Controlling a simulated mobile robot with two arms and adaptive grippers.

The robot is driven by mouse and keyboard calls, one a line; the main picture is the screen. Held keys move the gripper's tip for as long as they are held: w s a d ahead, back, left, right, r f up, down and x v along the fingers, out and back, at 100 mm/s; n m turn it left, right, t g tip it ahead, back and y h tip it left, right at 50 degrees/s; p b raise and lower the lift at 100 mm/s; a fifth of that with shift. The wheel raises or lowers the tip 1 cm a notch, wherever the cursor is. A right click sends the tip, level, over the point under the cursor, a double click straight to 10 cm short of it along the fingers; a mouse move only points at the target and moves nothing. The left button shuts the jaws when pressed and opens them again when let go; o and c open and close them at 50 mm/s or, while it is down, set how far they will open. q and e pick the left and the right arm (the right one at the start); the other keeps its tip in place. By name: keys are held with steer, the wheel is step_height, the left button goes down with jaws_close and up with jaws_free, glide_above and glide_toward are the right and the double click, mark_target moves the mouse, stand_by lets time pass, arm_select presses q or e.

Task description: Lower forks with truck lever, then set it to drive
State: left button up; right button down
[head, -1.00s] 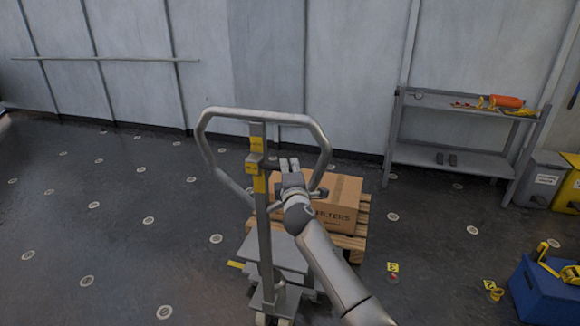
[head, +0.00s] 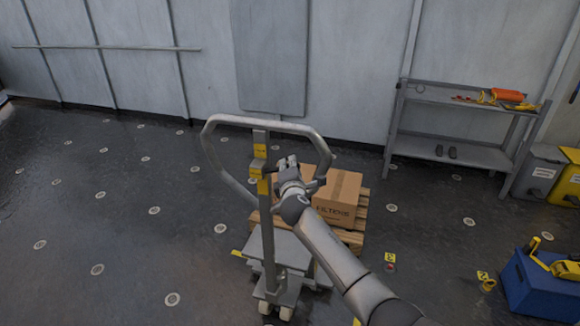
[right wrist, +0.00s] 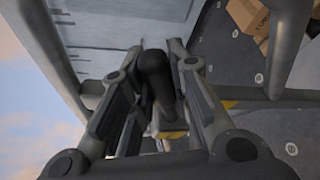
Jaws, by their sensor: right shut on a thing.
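The pallet truck stands in the middle of the head view, with a grey tiller loop (head: 265,121) and an upright post (head: 267,240) bearing yellow labels. My right gripper (head: 286,163) is at the post's upper part, inside the loop's lower right area. In the right wrist view, the truck lever's dark rounded knob (right wrist: 154,68) sits between my fingers, which are shut on it. The lever is hidden behind my fingers in the head view. The forks are mostly hidden under the load. My left gripper is not in view.
A carton (head: 338,198) marked FILTERS rests on a wooden pallet (head: 351,238) behind the truck. A grey shelf (head: 450,152) with orange and yellow items stands at the right wall. A blue box (head: 541,289) is at lower right. The floor left of the truck is clear.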

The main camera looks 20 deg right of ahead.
steer(key=c, duration=1.3)
jaws_free()
steer(key=v, duration=1.2)
